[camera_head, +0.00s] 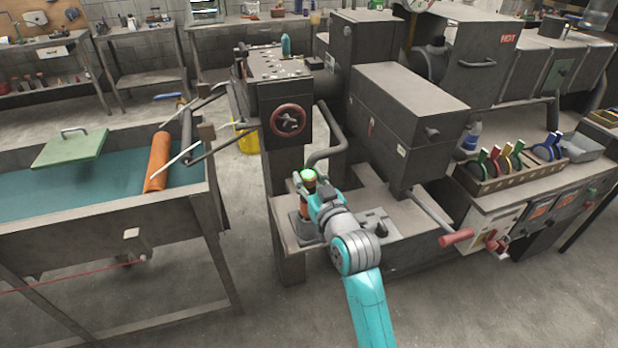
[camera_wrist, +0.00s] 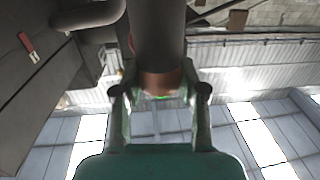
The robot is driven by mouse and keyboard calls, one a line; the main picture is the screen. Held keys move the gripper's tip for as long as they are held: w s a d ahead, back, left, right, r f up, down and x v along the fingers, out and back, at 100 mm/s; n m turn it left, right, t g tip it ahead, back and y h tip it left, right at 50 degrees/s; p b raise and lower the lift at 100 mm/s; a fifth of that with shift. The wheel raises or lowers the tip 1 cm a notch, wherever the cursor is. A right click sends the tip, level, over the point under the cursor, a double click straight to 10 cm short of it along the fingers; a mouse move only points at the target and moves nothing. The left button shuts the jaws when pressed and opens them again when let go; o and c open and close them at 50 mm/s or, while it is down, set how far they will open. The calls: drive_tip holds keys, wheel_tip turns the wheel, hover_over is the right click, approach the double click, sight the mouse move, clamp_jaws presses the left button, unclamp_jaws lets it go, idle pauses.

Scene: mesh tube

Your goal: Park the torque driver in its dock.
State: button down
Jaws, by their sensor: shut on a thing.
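The torque driver (camera_head: 309,184) is upright, with a bright green top and an orange-brown band below it. My gripper (camera_head: 316,193) is closed around its upper part. In the wrist view the dark, round body of the driver (camera_wrist: 159,38) stands between the two fingers of my gripper (camera_wrist: 161,98), with the copper band and a sliver of green at the grip. A dark block that looks like the dock (camera_head: 304,229) sits on the machine's shelf directly below the driver. I cannot tell whether the driver's lower end is seated in it; the gripper and arm hide part of it.
A curved dark pipe (camera_head: 330,140) and a red handwheel (camera_head: 289,121) are close behind the gripper. A red-handled lever (camera_head: 456,237) sticks out at the right. A basin (camera_head: 90,187) with an orange roller (camera_head: 158,160) stands left. The floor in front is clear.

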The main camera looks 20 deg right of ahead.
drive_tip(key=shift+f, duration=1.2)
idle(1.5)
drive_tip(key=c, duration=0.7)
unclamp_jaws()
drive_tip(key=shift+o, duration=0.7)
drive_tip(key=shift+f, duration=0.1)
drive_tip(key=shift+f, duration=0.1)
drive_tip(key=s, duration=1.2)
drive_tip(key=shift+d, duration=0.4)
drive_tip(key=s+f+g+h, duration=0.1)
drive_tip(key=s+f, duration=0.7)
drive_tip(key=s, duration=0.2)
drive_tip(key=s+f+g, duration=0.1)
drive_tip(key=s+f, duration=0.1)
drive_tip(key=s, duration=1.3)
drive_tip(key=s+f+g, duration=0.1)
drive_tip(key=s, duration=1.5)
drive_tip(key=shift+a+f+m, duration=0.35)
drive_tip(key=shift+a+m, duration=0.05)
drive_tip(key=shift+a, duration=0.05)
